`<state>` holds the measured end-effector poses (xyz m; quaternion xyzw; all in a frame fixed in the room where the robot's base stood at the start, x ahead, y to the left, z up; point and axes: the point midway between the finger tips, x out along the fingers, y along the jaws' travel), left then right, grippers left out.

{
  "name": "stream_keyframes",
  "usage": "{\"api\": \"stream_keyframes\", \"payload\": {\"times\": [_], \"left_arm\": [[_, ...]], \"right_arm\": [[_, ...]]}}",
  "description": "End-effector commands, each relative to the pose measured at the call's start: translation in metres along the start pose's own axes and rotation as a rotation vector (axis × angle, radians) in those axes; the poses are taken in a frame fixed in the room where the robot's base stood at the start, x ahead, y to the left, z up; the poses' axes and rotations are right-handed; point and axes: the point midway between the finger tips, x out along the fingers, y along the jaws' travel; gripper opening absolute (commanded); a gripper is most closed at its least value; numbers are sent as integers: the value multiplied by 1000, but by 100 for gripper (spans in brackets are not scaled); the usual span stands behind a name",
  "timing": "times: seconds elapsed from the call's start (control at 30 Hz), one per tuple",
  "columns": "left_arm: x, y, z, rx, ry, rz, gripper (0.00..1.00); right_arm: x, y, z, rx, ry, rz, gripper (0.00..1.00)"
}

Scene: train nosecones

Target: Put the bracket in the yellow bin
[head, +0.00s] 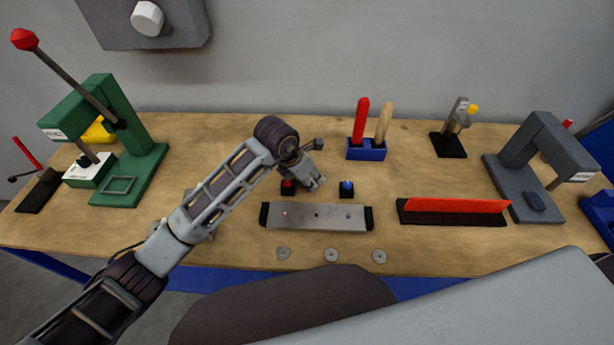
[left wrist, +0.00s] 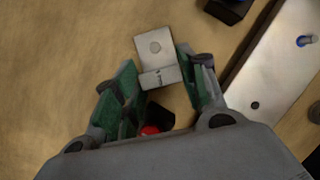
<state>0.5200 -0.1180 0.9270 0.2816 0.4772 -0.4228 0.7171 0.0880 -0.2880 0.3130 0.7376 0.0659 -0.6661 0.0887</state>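The bracket (left wrist: 156,52) is a small grey metal angle piece with a hole in one face. In the head view my left gripper (head: 311,182) points down over the middle of the bench, behind the metal bar, and the bracket is hard to make out there. A yellow shape (head: 98,130) shows partly hidden behind the green press; I cannot tell if it is a bin. My right gripper is not in view.
A red button block (head: 288,187) and a blue button block (head: 347,188) stand close to the gripper. The metal bar (head: 340,217) lies in front, with several washers. A green press (head: 135,160) stands left, a grey press (head: 515,160) right.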

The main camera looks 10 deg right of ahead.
Motion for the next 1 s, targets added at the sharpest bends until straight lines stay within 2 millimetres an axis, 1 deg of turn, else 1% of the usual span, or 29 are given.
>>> {"api": "stream_keyframes", "payload": {"times": [0.03,0.1,0.13,0.4,0.63,0.77,0.9,1.0], "left_arm": [[0,0,0,0,0,0,51],[0,0,0,0,0,0,60],[0,0,0,0,0,0,62],[0,0,0,0,0,0,62],[-3,0,1,0,0,0,62],[-14,1,2,0,-2,2,62],[-30,1,1,1,-2,2,62],[-45,1,1,2,-2,3,62]], "right_arm": [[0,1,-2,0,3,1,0],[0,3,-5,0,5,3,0],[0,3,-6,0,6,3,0],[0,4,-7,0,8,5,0],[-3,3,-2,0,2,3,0],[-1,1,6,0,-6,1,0],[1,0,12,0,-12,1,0],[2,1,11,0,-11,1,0]]}}
